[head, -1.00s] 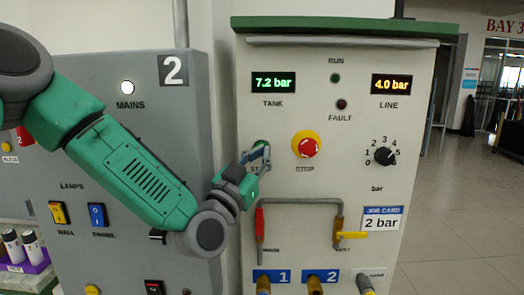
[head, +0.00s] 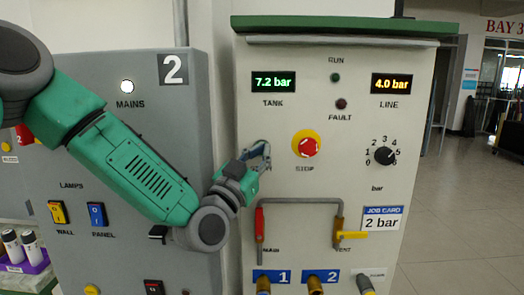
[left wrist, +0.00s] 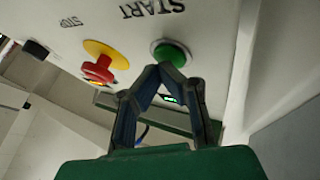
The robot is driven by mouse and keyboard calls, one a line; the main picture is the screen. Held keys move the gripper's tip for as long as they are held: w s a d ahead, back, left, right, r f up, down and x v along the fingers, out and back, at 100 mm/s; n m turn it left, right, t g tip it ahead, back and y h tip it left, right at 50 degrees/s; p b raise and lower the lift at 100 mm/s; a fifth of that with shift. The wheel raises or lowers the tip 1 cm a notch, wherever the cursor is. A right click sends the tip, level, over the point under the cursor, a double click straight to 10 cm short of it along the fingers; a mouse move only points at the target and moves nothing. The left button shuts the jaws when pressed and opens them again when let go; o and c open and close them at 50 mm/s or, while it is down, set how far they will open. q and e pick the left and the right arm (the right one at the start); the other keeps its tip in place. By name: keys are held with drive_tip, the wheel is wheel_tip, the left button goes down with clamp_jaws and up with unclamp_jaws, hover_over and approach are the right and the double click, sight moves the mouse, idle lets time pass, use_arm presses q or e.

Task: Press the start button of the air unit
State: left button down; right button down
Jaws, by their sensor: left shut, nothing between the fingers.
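The air unit (head: 350,215) is a pale cabinet with a green top. Its green START button (left wrist: 172,53) shows in the left wrist view, with the START label beside it. In the head view my gripper covers the button. My left gripper (head: 262,150) is at the panel, left of the red STOP button (head: 308,147) with its yellow collar. In the left wrist view the tips of my left gripper (left wrist: 160,72) are together and empty, overlapping the button's edge. I cannot tell whether they touch it. The RUN lamp (head: 335,77) looks dark green. My right gripper is out of view.
A pressure dial (head: 385,155) is right of STOP. Below is a pipe frame with a red handle (head: 259,222) and a yellow handle (head: 352,235). A grey cabinet (head: 140,80) marked 2 stands at the left, behind my arm. Open floor is at the right.

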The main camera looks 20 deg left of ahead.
use_arm(q)
drive_tip(key=shift+w+a, duration=0.1)
drive_tip(key=shift+w, duration=0.1)
idle(0.4)
drive_tip(key=shift+s, duration=0.1)
drive_tip(key=shift+s+d+b, duration=0.25)
drive_tip(key=shift+s+b, duration=0.05)
drive_tip(key=shift+s, duration=0.4)
drive_tip(key=shift+s+d+b, duration=0.15)
drive_tip(key=shift+s+d, duration=0.1)
drive_tip(key=shift+s, duration=0.55)
drive_tip(key=shift+s+d+b, duration=0.15)
drive_tip(key=shift+s+d, duration=0.1)
drive_tip(key=shift+s, duration=0.55)
drive_tip(key=shift+s+d+b, duration=0.15)
drive_tip(key=shift+s+d, duration=0.1)
drive_tip(key=shift+s, duration=0.55)
